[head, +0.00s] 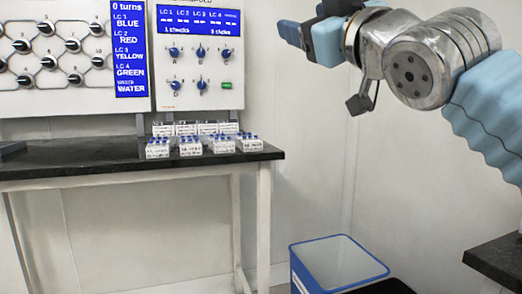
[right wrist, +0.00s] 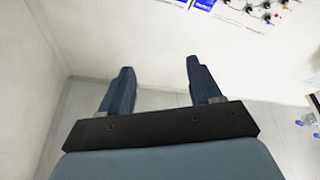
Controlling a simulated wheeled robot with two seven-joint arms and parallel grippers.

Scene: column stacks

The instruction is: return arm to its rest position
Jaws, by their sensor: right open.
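My right arm comes in from the right in the head view, raised high before the white wall. My right gripper (head: 289,33) is at its far end, pointing left, well above and to the right of the table. In the right wrist view the right gripper (right wrist: 160,85) shows two dark blue fingers set wide apart, with nothing between them. It touches nothing. My left gripper is not in view.
A black-topped table (head: 60,167) at the left bears several white blocks with blue tops (head: 190,147). Control panels (head: 200,58) hang above it. A blue-rimmed white bin (head: 335,262) stands on the floor. A dark table corner (head: 497,262) is at lower right.

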